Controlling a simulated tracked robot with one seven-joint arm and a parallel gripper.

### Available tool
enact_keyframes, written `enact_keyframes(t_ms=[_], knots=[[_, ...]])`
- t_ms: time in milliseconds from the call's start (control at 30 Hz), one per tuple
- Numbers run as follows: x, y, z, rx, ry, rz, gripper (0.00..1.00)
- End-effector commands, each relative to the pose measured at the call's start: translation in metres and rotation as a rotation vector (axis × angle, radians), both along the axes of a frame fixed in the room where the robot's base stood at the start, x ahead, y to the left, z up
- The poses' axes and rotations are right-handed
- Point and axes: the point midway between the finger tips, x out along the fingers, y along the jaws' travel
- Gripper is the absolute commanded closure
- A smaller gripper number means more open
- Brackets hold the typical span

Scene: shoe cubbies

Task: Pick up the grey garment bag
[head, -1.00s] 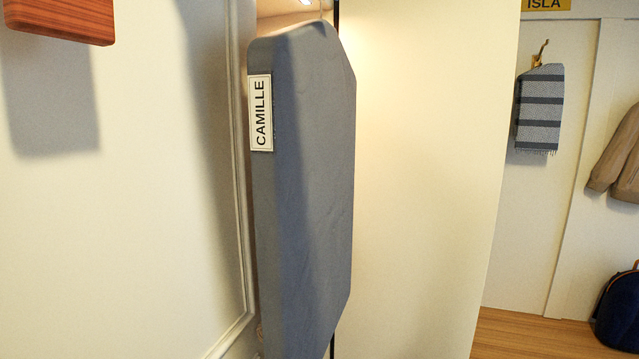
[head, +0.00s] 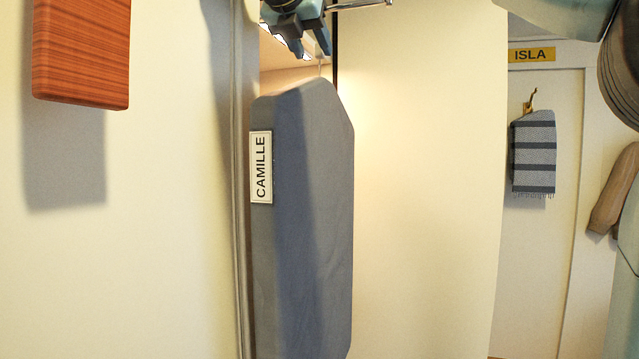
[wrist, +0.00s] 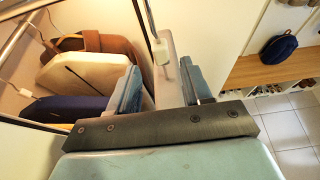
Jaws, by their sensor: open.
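The grey garment bag (head: 310,220) hangs upright in the head view, with a white CAMILLE label (head: 261,167) on its left edge. A thin hanger stem (head: 321,68) rises from its top. My gripper (head: 309,45) is just above the bag's top, with its fingers open and pointing down. In the wrist view, my gripper (wrist: 160,85) has its two blue fingers spread apart. A hanger rod with a small white block (wrist: 160,51) appears between them, with a narrow grey strip of the bag (wrist: 175,75) beyond. I cannot tell whether the fingers touch anything.
A lit wardrobe holds a rail (wrist: 18,38) and several hanging bags, including a cream one (wrist: 85,72) and a navy one (wrist: 65,110). A reddish wooden block (head: 80,55) juts at the upper left. A striped towel (head: 534,150) hangs on a hook under the ISLA sign.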

Motion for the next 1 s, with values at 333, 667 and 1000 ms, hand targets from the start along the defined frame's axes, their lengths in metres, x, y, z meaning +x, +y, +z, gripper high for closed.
enact_keyframes(t_ms=[333,667,1000], knots=[[0.023,-0.012,-0.008,0.002,0.001,-0.003,0.51],[0.051,-0.026,-0.019,0.001,-0.001,-0.002,0.51],[0.052,-0.026,-0.019,0.002,-0.001,-0.001,0.62]])
